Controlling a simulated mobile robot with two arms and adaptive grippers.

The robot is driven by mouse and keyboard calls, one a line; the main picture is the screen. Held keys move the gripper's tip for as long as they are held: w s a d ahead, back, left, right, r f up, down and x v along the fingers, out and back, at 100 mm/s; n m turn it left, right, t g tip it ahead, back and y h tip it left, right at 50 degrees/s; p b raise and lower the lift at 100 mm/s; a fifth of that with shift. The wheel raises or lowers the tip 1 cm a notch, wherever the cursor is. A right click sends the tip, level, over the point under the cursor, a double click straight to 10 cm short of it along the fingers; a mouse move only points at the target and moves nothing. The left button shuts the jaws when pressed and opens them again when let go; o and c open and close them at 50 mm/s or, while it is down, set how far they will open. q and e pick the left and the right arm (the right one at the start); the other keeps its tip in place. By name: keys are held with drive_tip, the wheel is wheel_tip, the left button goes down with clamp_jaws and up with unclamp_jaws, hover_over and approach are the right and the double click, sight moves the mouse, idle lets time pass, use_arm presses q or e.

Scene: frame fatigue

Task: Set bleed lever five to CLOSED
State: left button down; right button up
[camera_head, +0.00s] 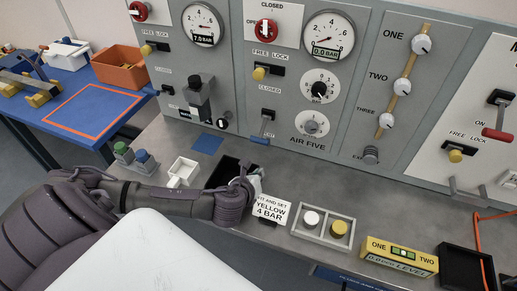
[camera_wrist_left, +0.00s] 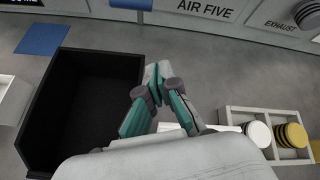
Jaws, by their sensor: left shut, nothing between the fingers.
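On the grey panel marked AIR FIVE, a bleed lever (camera_head: 266,122) with a blue handle (camera_head: 260,140) points down, its handle away from the CLOSED label above it. A blue handle also shows at the top edge of the left wrist view (camera_wrist_left: 131,4). My left gripper (camera_head: 256,178) is below the lever, over the bench and apart from the handle. In the left wrist view its fingers (camera_wrist_left: 158,86) are together at the tips with nothing between them. My right gripper is not in view.
A black tray (camera_wrist_left: 38,128) lies under and left of the gripper. A card reading YELLOW 4 BAR (camera_head: 270,209) and a divided tray (camera_head: 323,242) with a white and a yellow knob are to the right. A gauge (camera_head: 327,36) reads 0.0 BAR. Bare bench lies before the panel.

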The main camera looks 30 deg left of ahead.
sight(263, 130)
use_arm(q)
drive_tip(key=w+a+r+m, duration=0.1)
drive_tip(key=w+a+m, duration=0.1)
drive_tip(key=a+m, duration=0.2)
drive_tip(key=shift+a+r+m+t+y, duration=0.15)
drive_tip(key=shift+a+m+t+y, duration=0.2)
drive_tip(key=shift+a, duration=0.45)
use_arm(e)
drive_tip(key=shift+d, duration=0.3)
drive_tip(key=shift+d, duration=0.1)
use_arm(q)
drive_tip(key=p+x, duration=0.1)
drive_tip(key=x, duration=0.9)
drive_tip(key=shift+d, duration=0.1)
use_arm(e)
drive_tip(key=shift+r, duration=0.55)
use_arm(q)
drive_tip(key=shift+s, duration=0.1)
